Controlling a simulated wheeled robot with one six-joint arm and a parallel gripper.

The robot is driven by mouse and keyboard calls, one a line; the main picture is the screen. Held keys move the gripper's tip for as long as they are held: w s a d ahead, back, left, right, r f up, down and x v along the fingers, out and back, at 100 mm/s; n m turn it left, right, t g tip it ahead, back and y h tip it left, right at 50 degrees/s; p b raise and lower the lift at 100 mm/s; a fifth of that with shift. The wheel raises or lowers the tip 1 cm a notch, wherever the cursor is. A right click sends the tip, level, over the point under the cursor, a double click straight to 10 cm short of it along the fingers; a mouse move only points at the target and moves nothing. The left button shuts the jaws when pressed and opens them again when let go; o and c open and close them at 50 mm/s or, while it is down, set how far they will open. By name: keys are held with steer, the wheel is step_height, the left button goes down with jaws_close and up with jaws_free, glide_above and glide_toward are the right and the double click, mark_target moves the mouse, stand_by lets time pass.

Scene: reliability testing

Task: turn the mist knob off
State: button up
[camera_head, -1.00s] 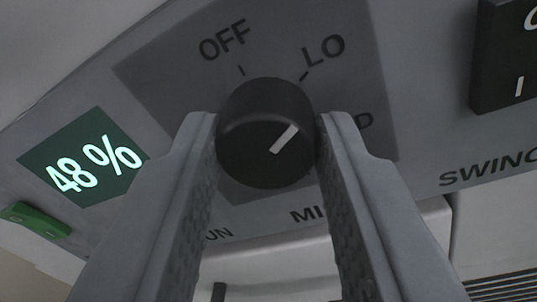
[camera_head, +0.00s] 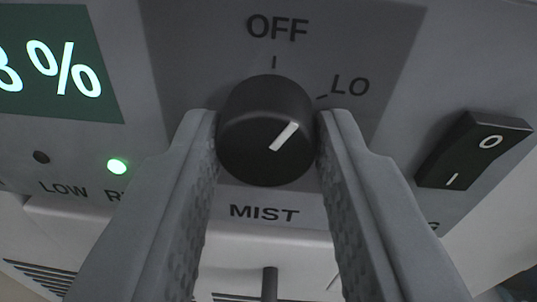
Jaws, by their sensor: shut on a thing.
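The mist knob (camera_head: 264,155) is a round black dial with a white pointer line, above the "MIST" label (camera_head: 264,213) on the grey panel. The fingers of my gripper (camera_head: 267,122) are shut on the knob's left and right sides. The pointer slants up and right, roughly toward the "LO" mark (camera_head: 349,85). The "OFF" mark (camera_head: 277,28) and its tick are straight above the knob. My right finger hides the panel right of the knob.
A black rocker switch (camera_head: 472,150) is on the right. A dark green display (camera_head: 60,65) showing a percentage is at upper left, cut off. Below it, a lamp (camera_head: 117,166) glows green and a lamp (camera_head: 41,157) above "LOW" is dark.

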steer(key=n, duration=0.5)
steer(key=shift+n, duration=0.4)
stand_by(0.3)
steer(key=o, duration=1)
steer(key=shift+s, duration=0.15)
steer(key=s, duration=1.1)
steer(key=s+r, duration=0.1)
steer(key=s, duration=0.5)
steer(key=shift+s+d, duration=0.1)
steer(key=shift+d, duration=0.15)
